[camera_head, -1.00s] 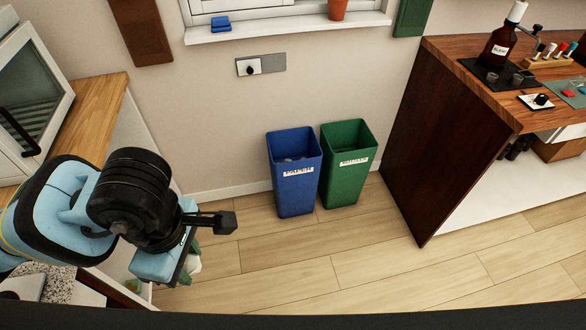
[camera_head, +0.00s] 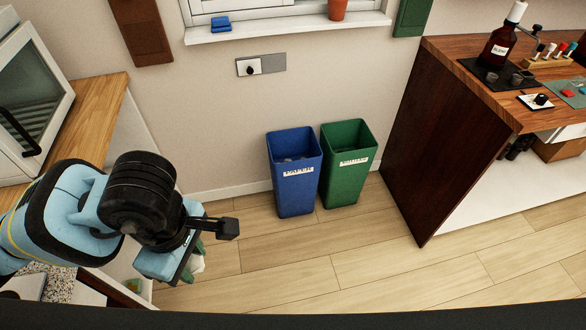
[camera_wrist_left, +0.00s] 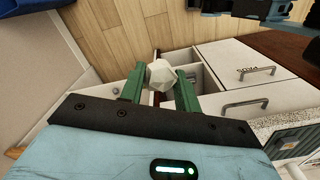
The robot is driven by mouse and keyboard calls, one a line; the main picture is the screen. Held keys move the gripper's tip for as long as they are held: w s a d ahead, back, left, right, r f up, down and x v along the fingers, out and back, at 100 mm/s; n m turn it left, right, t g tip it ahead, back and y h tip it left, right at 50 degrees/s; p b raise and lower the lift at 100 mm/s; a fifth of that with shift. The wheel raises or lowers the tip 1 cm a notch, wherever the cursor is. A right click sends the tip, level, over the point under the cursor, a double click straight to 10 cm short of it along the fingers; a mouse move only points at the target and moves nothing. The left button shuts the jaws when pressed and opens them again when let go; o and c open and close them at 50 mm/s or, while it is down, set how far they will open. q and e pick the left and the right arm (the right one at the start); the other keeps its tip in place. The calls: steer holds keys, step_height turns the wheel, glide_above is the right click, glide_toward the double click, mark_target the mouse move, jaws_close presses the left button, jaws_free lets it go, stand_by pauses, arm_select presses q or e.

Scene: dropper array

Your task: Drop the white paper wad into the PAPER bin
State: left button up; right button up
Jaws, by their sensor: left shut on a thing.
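The white paper wad (camera_wrist_left: 161,74) is a faceted ball between the green fingertips of my left gripper (camera_wrist_left: 160,86) in the left wrist view. My left gripper (camera_head: 194,261) is shut on it, and part of the wad (camera_head: 198,264) shows at lower left in the head view. Two bins stand side by side on the floor by the wall, right of my gripper: a blue bin (camera_head: 293,195) and a green bin (camera_head: 344,187). My right gripper is not in view.
A wooden counter (camera_head: 92,112) with a white oven-like appliance (camera_head: 40,95) is at left. A brown-sided cabinet (camera_head: 440,150) stands right of the bins. Open floor (camera_head: 300,255) lies between my gripper and the bins. An open drawer (camera_wrist_left: 205,80) and white drawer fronts show below the wad.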

arm_select(q)
steer(key=w+a+f+m, duration=0.2)
steer(key=f+m, duration=0.4)
steer(key=m, duration=0.1)
steer(key=w+a+f+m, duration=0.2)
steer(key=a+f+m, duration=0.1)
steer(key=f+m, duration=0.4)
steer(key=shift+w+f+m+p, duration=0.3)
steer(key=shift+w+m+p, duration=0.1)
steer(key=shift+m, duration=0.3)
steer(key=shift+w+d, duration=0.1)
steer(key=shift+w, duration=0.05)
